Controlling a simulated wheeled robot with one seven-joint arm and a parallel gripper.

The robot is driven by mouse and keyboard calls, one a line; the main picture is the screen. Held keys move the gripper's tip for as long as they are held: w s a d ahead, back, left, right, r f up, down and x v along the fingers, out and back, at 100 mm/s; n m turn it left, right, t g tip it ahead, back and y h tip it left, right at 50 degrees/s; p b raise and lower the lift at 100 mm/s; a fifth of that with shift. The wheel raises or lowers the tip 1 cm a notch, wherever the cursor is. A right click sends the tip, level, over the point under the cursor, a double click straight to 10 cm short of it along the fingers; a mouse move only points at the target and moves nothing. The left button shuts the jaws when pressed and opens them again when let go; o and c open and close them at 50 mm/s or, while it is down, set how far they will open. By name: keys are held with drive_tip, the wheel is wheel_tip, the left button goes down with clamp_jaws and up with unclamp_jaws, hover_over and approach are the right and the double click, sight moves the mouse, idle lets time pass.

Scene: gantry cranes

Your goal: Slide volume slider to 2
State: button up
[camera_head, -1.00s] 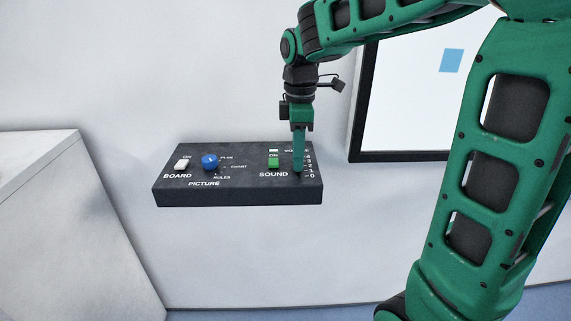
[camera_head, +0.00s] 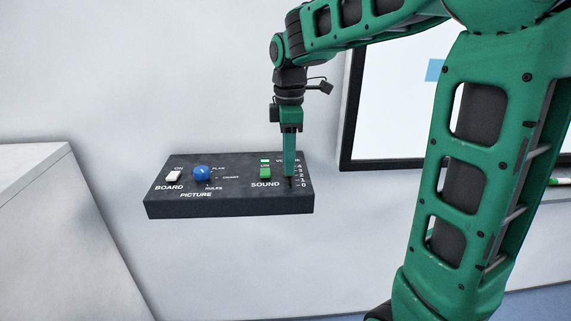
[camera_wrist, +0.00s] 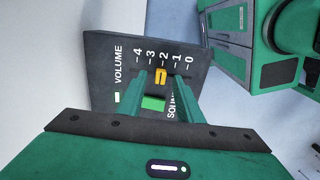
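The volume slider's orange knob (camera_wrist: 160,76) shows in the wrist view, beside the 2 mark of the 0 to 4 scale. My gripper (camera_wrist: 161,80) has one finger on each side of it, with visible gaps between the fingers and the knob. The control panel (camera_head: 230,205) is a dark box on the wall in the head view. My gripper (camera_head: 290,172) points down over its right end, at the volume scale. The fingers hide the knob in the head view.
Left of the scale are a green sound switch (camera_head: 265,172), a blue picture knob (camera_head: 202,173) and a white board switch (camera_head: 174,176). A black-framed whiteboard (camera_head: 395,120) is on the wall to the right. A white block (camera_head: 40,220) stands at the left.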

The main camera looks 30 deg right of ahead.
wheel_tip(320, 180, up, 9)
idle(0.4)
drive_tip(key=shift+r, duration=0.1)
drive_tip(key=s+d+f+m, duration=0.3)
drive_tip(key=s+f+m, duration=0.2)
drive_tip(key=s, duration=0.4)
drive_tip(key=s+d+f+m, duration=0.4)
drive_tip(key=s+f+m, duration=0.2)
drive_tip(key=s+m, duration=0.2)
drive_tip(key=s+d+f+m, duration=0.3)
drive_tip(key=s+f+m, duration=0.3)
drive_tip(key=s, duration=0.4)
drive_tip(key=shift+d+m, duration=0.2)
drive_tip(key=shift+m, duration=0.2)
drive_tip(key=shift+w+f, duration=0.25)
drive_tip(key=shift+w, duration=0.4)
